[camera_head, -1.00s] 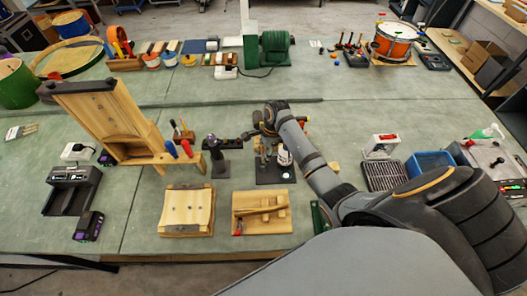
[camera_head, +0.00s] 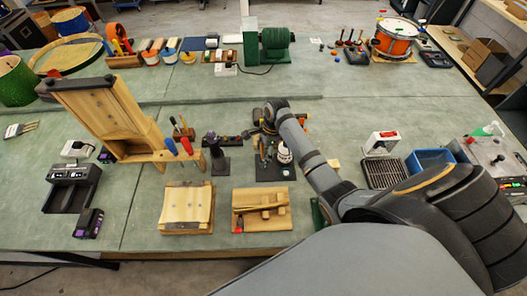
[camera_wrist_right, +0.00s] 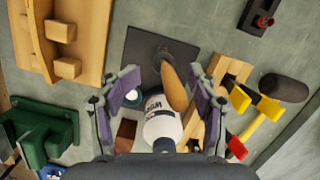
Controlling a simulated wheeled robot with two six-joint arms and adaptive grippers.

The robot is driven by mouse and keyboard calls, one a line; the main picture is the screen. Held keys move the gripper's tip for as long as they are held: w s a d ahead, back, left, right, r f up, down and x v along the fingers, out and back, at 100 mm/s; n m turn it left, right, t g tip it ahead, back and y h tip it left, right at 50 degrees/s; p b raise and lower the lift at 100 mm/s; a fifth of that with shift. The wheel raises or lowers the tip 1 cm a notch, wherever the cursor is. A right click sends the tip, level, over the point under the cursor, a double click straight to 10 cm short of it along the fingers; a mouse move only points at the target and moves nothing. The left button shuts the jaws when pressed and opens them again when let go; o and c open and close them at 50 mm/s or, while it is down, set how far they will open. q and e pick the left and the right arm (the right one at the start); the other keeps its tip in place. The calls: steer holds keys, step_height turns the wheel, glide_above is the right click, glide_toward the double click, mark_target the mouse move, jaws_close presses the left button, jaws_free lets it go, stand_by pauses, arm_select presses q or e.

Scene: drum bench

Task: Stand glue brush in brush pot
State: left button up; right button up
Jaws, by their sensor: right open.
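My right gripper (camera_head: 260,138) is open above a dark square mat (camera_head: 272,175) in the head view. In the right wrist view its two fingers (camera_wrist_right: 162,92) are spread, with nothing gripped between them. Below and between them are a white labelled bottle (camera_wrist_right: 162,127) and a tan, tapered, handle-like piece (camera_wrist_right: 175,90), possibly the glue brush; its lower end is hidden. A dark round piece (camera_wrist_right: 163,54) on the mat may belong to the brush pot, but I cannot tell. The bottle also shows in the head view (camera_head: 284,155). My left gripper is not in view.
A wooden board with a wooden tool (camera_head: 260,210) lies in front of the mat. A dark stand (camera_head: 218,160) is to its left, beside a tall wooden frame (camera_head: 110,115). A blue bin (camera_head: 430,161) is at right. Free bench lies behind the mat.

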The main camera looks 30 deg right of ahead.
step_height(320, 180, up, 12)
steer(key=d, duration=0.2)
steer(key=shift+s, duration=0.35)
steer(key=shift+d+f, duration=0.1)
steer(key=shift+f, duration=0.05)
stand_by(0.4)
